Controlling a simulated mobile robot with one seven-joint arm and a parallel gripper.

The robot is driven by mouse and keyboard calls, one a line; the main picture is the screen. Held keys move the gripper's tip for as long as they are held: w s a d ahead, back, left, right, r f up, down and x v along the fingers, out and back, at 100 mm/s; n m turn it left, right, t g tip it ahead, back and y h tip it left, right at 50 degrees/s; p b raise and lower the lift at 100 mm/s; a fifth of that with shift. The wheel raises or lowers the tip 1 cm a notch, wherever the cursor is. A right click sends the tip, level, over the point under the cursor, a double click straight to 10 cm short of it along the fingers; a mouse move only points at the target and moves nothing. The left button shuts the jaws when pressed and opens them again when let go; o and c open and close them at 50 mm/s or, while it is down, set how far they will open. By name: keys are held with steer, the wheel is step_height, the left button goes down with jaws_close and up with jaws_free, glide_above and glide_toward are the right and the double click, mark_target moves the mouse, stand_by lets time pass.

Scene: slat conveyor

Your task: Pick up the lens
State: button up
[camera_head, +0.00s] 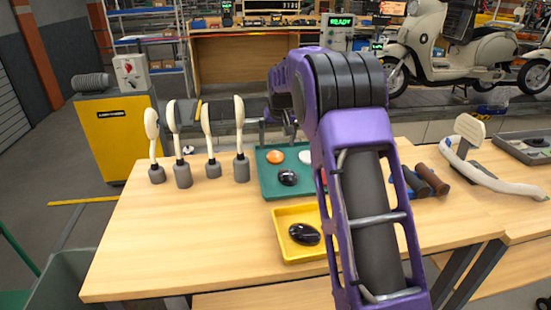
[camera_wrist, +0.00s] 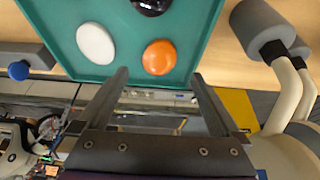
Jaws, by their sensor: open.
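A green tray (camera_head: 270,188) on the wooden table holds an orange oval piece (camera_head: 275,157), a white one (camera_head: 306,157) and a black one (camera_head: 288,178). A red piece there is mostly hidden by my arm. Which of these is the lens I cannot tell for certain. In the wrist view the orange piece (camera_wrist: 159,57) and the white piece (camera_wrist: 96,43) lie in the green tray (camera_wrist: 125,20), just beyond my fingertips. My gripper (camera_wrist: 159,76) is open and empty near the tray's far edge. In the head view my gripper (camera_head: 289,130) is partly hidden.
A yellow tray (camera_head: 287,255) with a dark oval piece (camera_head: 304,234) sits at the table's front. Several upright cream-headed pieces with grey bases (camera_head: 241,168) stand left of the green tray. Brown and black grips (camera_head: 432,178) lie to the right. The table's front left is clear.

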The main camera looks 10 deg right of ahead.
mark_target(275, 154)
steer(key=x, duration=0.6)
steer(key=shift+w+f, duration=0.15)
steer(key=shift+w, duration=0.3)
steer(key=c, duration=1.3)
step_height(275, 154, up, 11)
steer(key=p, duration=0.1)
steer(key=shift+d+p, duration=0.15)
steer(key=shift+p, duration=0.25)
